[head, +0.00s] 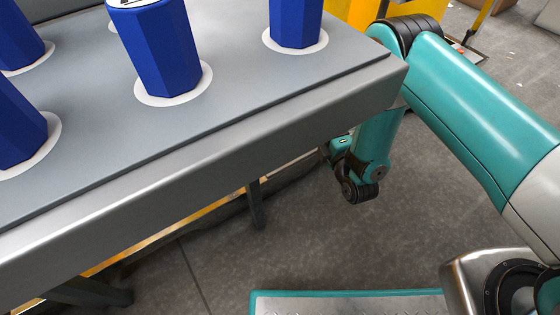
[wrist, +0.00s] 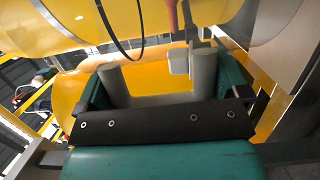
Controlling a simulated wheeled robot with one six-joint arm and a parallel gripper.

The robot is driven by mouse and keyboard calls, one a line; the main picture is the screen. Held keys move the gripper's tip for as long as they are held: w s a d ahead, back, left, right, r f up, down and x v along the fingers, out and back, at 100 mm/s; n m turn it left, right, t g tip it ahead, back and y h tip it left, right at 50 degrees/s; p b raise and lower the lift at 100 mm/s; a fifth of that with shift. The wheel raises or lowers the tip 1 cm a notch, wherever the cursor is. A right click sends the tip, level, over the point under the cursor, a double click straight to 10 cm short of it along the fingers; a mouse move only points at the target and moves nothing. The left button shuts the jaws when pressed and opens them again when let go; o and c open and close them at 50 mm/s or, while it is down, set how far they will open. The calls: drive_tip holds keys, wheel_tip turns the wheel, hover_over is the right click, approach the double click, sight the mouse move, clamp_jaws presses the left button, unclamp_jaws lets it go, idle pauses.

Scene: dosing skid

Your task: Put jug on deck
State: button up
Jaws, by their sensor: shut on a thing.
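In the wrist view my gripper (wrist: 157,64) shows two grey fingers standing apart, with an orange-yellow body (wrist: 155,80) between them. I take this body to be the jug; its full shape is hidden by the gripper and it blends with the yellow behind. In the head view my arm's wrist hangs beyond the near edge of a grey flat top (head: 235,110), below its level. The fingers and held thing are hidden there. I take the flat top to be the deck, but cannot be sure.
Several blue eight-sided containers stand on white round marks on the flat top; one (head: 163,50) is near the middle and another (head: 295,22) near the right corner. Bare surface lies along the near edge. In the wrist view a large yellow cylinder (wrist: 85,20) and a black hose (wrist: 112,38) are close.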

drive_tip(key=s+a+f+n+g+y+b, duration=0.1)
drive_tip(key=s+a+f+y+b, duration=0.2)
drive_tip(key=f, duration=0.4)
drive_tip(key=s+a+f+n+g+y+b, duration=0.1)
drive_tip(key=s+a+f+n, duration=0.15)
drive_tip(key=s+f, duration=0.45)
drive_tip(key=shift+m, duration=0.35)
drive_tip(key=b+x, duration=0.2)
drive_tip(key=x, duration=0.2)
drive_tip(key=b+x, duration=0.1)
drive_tip(key=x, duration=0.4)
drive_tip(key=f+b+x, duration=0.1)
drive_tip(key=b+x, duration=0.1)
drive_tip(key=x, duration=0.3)
drive_tip(key=shift+s+f+b, duration=0.1)
drive_tip(key=shift+f+b, duration=0.05)
drive_tip(key=shift+b, duration=0.2)
drive_tip(key=shift+w+a, duration=0.3)
drive_tip(key=shift+w, duration=0.2)
drive_tip(key=b+x, duration=0.4)
drive_tip(key=shift+w+a+f+b, duration=0.1)
drive_tip(key=shift+a+f+b, duration=0.05)
drive_tip(key=shift+f+b, duration=0.5)
drive_tip(key=shift+b, duration=0.1)
